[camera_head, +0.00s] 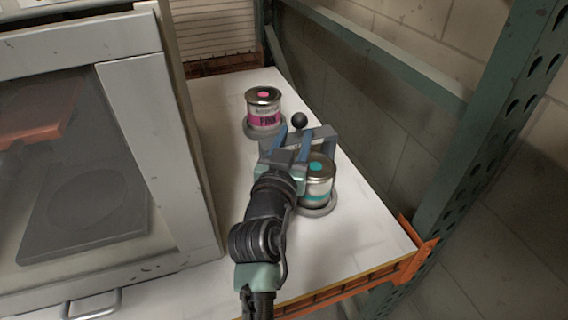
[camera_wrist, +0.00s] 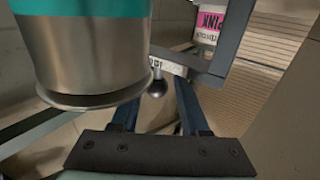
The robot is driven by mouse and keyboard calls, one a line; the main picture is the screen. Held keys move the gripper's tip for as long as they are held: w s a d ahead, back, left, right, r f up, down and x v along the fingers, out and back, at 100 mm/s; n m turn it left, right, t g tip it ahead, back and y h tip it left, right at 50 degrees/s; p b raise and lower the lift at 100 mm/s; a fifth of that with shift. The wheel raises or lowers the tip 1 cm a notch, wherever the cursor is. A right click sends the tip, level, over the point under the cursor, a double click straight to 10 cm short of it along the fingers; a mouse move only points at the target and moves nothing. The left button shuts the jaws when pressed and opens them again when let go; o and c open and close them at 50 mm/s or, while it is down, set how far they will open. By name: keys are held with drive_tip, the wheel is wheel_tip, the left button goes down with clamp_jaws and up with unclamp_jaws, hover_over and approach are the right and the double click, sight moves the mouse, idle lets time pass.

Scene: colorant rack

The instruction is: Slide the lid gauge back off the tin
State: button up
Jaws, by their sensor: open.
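The teal-banded tin (camera_head: 317,180) stands at the right of the shelf. It fills the upper left of the wrist view (camera_wrist: 95,60). The lid gauge (camera_head: 318,133) is a grey forked piece with a round black knob (camera_head: 299,120), at the far side of this tin near its top. In the wrist view its marked crossbar (camera_wrist: 168,66) and one prong show; I cannot tell how far the prongs reach over the lid. My gripper (camera_head: 293,142) is open, its blue fingers apart with the knob (camera_wrist: 157,88) appearing between them. Contact cannot be told.
A pink-labelled tin (camera_head: 264,112) stands farther back on a round base. A grey cabinet with a glass front (camera_head: 150,140) is close on the left. A green rack post (camera_head: 480,120) and beam bound the right. The white shelf (camera_head: 365,225) is bare at front right.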

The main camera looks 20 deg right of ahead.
drive_tip(key=b+v, duration=0.1)
drive_tip(key=v, duration=0.8)
drive_tip(key=shift+s+a+b, duration=0.2)
drive_tip(key=shift+s+b, duration=0.1)
drive_tip(key=shift+s, duration=0.05)
drive_tip(key=shift+r, duration=0.1)
